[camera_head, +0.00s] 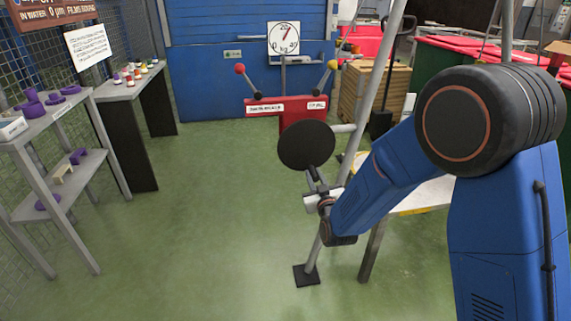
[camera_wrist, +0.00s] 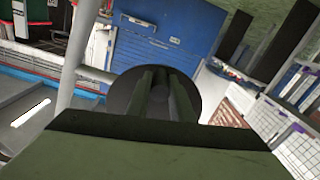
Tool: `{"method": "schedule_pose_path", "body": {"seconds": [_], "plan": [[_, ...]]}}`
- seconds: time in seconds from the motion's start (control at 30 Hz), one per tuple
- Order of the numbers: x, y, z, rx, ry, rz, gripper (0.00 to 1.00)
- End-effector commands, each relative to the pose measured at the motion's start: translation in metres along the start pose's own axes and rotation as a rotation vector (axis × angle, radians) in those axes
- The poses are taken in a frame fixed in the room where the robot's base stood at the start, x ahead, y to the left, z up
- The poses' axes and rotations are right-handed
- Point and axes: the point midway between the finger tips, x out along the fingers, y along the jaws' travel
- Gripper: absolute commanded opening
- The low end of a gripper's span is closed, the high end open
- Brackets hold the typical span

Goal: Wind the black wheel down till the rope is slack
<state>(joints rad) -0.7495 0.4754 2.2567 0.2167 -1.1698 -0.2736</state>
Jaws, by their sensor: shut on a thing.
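The black wheel (camera_head: 306,145) is a flat dark disc beside a grey slanted pole, left of my blue arm. My gripper (camera_head: 316,180) reaches up to its lower edge and is shut on it; the exact grip point is small and dark. In the wrist view the wheel (camera_wrist: 193,82) lies behind the two dark fingers of my gripper (camera_wrist: 163,85), which cover its middle. I cannot make out the rope in either view.
The grey pole (camera_head: 345,165) stands on a black foot plate. A red panel (camera_head: 287,105) with two levers and a round dial (camera_head: 284,38) are behind. A bench (camera_head: 425,195) stands right of the pole, shelves (camera_head: 60,115) at left. Green floor between is clear.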

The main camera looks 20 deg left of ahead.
Motion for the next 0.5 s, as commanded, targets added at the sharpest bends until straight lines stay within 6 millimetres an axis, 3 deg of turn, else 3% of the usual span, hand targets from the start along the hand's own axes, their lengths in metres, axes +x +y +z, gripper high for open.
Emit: {"method": "schedule_pose_path", "body": {"seconds": [0.5], "plan": [[0.0, 0.018, -0.002, -0.176, 0.0, 0.003, 0.0]]}}
